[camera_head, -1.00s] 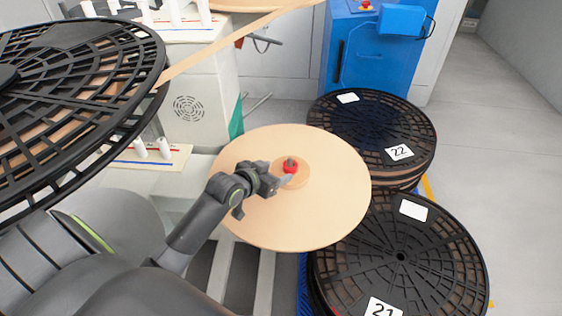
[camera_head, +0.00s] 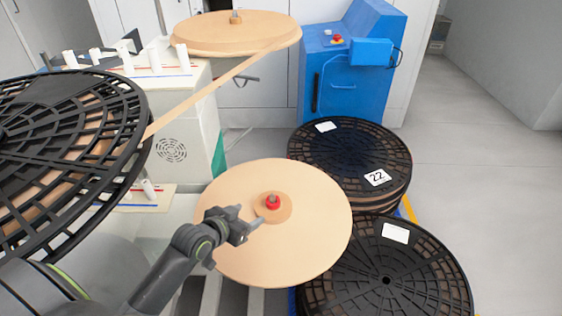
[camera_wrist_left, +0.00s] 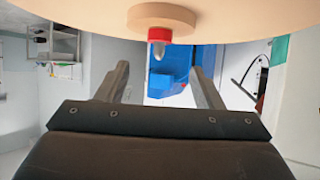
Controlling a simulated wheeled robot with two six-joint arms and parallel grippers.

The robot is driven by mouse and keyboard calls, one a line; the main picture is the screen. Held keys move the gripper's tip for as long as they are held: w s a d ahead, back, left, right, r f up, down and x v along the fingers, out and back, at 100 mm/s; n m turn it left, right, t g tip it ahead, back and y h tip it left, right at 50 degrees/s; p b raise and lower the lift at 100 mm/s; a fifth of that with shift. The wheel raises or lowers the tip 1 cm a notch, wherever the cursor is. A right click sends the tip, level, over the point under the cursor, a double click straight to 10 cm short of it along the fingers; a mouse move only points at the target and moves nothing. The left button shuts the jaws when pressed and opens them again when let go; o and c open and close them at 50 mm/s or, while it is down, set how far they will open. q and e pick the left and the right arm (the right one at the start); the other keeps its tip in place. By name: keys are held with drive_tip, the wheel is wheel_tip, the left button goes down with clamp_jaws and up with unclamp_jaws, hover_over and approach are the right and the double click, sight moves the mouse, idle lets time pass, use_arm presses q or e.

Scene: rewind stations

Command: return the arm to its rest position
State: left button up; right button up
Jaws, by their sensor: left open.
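My left gripper (camera_head: 249,216) is open and empty, with its arm coming in from the lower left. It is beside the red-collared spindle (camera_head: 272,201) at the middle of a round tan disc (camera_head: 315,235). The fingertips show just left of and below the spindle, apart from it. In the left wrist view the two open fingers (camera_wrist_left: 159,70) have nothing between them, and the red collar (camera_wrist_left: 159,35) shows beyond them under the disc's hub. My right gripper is out of view.
A black slatted reel (camera_head: 70,90) fills the left side. A tan strip (camera_head: 205,92) runs from it to an upper disc (camera_head: 235,40). Black reels, one labelled 22 (camera_head: 350,150), are stacked at the right. A blue cabinet (camera_head: 345,85) stands behind. The grey floor at right is clear.

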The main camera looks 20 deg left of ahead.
use_arm(q)
drive_tip(key=s+f+g, duration=0.1)
drive_tip(key=s, duration=0.2)
drive_tip(key=s+d+f+g+y, duration=0.1)
drive_tip(key=s, duration=0.3)
drive_tip(key=s+f+g, duration=0.1)
drive_tip(key=s, duration=0.3)
drive_tip(key=shift+d+f+g+y, duration=0.15)
drive_tip(key=shift+d+g+y, duration=0.15)
drive_tip(key=shift+g, duration=0.1)
drive_tip(key=s+n+g+y, duration=0.2)
drive_tip(key=s+g, duration=0.3)
drive_tip(key=s, duration=1)
wheel_tip(320, 180, down, 23)
drive_tip(key=w+a+g, duration=0.1)
drive_tip(key=a, duration=0.1)
drive_tip(key=s+d+f+g, duration=0.1)
drive_tip(key=s+f, duration=1.4)
drive_tip(key=f, duration=0.2)
drive_tip(key=shift+s+h, duration=0.25)
drive_tip(key=shift+h, duration=0.15)
drive_tip(key=shift+d, duration=0.1)
